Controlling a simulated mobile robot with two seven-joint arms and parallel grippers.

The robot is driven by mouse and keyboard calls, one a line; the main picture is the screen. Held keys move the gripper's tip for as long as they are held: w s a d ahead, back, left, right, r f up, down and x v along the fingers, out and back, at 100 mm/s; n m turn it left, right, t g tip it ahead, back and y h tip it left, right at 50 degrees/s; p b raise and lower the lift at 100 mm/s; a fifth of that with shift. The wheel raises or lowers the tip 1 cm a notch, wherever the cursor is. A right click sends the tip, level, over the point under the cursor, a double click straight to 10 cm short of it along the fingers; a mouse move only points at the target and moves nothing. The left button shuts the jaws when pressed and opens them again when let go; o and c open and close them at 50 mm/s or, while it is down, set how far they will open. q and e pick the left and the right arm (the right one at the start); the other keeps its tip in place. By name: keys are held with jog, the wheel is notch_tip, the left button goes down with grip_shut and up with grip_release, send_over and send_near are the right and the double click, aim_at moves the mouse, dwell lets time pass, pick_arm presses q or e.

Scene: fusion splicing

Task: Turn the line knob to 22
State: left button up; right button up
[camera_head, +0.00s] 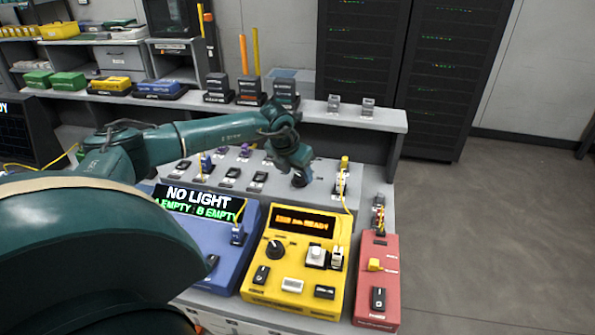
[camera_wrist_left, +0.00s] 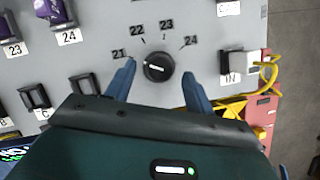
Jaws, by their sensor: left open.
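The line knob (camera_wrist_left: 158,67) is a round black dial on a light grey panel (camera_wrist_left: 210,50) in the left wrist view. The labels 21, 22, 23 and 24 fan out above it from left to right. A small pale mark shows on its face, but I cannot tell surely which number it points to. My left gripper (camera_wrist_left: 158,86) is open, with one blue finger on each side of the knob and a gap to both.
A yellow device (camera_head: 258,288) with its own black knob (camera_head: 275,249), a blue device (camera_head: 218,265) and a red device (camera_head: 375,300) stand in front of the panel. A yellow cable (camera_wrist_left: 272,75) loops right of the knob, beside the IN port (camera_wrist_left: 238,64).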

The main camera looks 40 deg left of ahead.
pick_arm(q)
jog(key=shift+w+f, duration=0.2)
jog(key=shift+f, duration=0.3)
jog(key=c, duration=1)
